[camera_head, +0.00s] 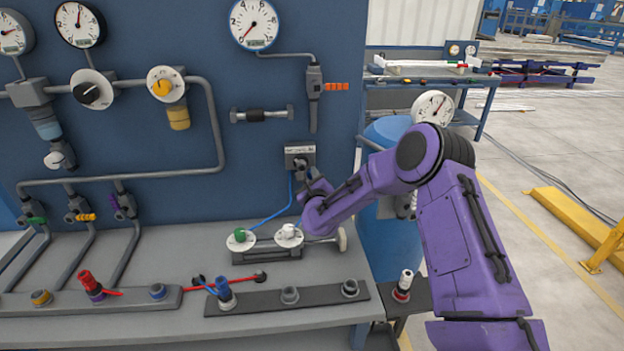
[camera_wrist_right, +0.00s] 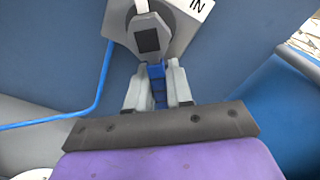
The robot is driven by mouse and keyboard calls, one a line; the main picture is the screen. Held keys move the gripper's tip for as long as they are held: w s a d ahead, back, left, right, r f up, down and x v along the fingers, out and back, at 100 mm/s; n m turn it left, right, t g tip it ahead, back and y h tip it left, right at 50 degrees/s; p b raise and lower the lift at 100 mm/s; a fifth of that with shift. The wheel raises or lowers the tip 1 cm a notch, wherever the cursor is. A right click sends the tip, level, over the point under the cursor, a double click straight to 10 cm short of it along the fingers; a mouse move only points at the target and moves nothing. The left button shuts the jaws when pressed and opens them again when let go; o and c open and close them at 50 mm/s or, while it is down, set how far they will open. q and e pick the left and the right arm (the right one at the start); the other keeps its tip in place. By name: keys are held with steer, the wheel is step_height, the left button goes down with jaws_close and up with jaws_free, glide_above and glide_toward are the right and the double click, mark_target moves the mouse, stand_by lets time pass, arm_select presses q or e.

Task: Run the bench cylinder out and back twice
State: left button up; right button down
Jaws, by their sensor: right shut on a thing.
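The bench cylinder (camera_head: 268,254) lies on the bench top with a green-topped fitting and a white-topped fitting on white discs. A round pale end piece (camera_head: 342,239) shows at its right. A grey valve block (camera_head: 299,150) is on the blue panel above it; in the right wrist view its dark-windowed body (camera_wrist_right: 148,40) has a label ending in "IN". My right gripper (camera_wrist_right: 158,88) is shut on a narrow blue piece (camera_wrist_right: 157,72) just below that body. In the head view the right gripper (camera_head: 304,184) partly hides the space below the valve block. My left gripper is not in view.
A blue hose (camera_head: 272,217) runs from the green-topped fitting up towards the valve block. A dark fitting strip (camera_head: 258,306) lies along the bench front. A blue tank (camera_head: 388,240) stands right of the panel, behind my right arm. Gauges and grey pipes cover the panel's left.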

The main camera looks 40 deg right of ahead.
steer(key=shift+w+a+r+m+b, duration=0.1)
steer(key=shift+w+a+m+b, duration=0.6)
steer(key=shift+m+b, duration=3.05)
steer(key=shift+w+a+f+m+b, duration=0.1)
steer(key=shift+w+a+m+b, duration=0.7)
steer(key=shift+b, duration=5.2)
steer(key=shift+w+a+r+m+b, duration=0.1)
steer(key=shift+a+m+b, duration=0.9)
steer(key=shift+m+b, duration=3.1)
steer(key=shift+n+b, duration=0.75)
steer(key=shift+b, duration=0.05)
steer(key=shift+s, duration=0.1)
steer(key=c, duration=1.1)
jaws_free()
steer(key=b+v, duration=0.1)
steer(key=v, duration=0.9)
steer(key=shift+s+a+b, duration=0.15)
steer(key=shift+a+b, duration=0.05)
steer(key=shift+b, duration=0.15)
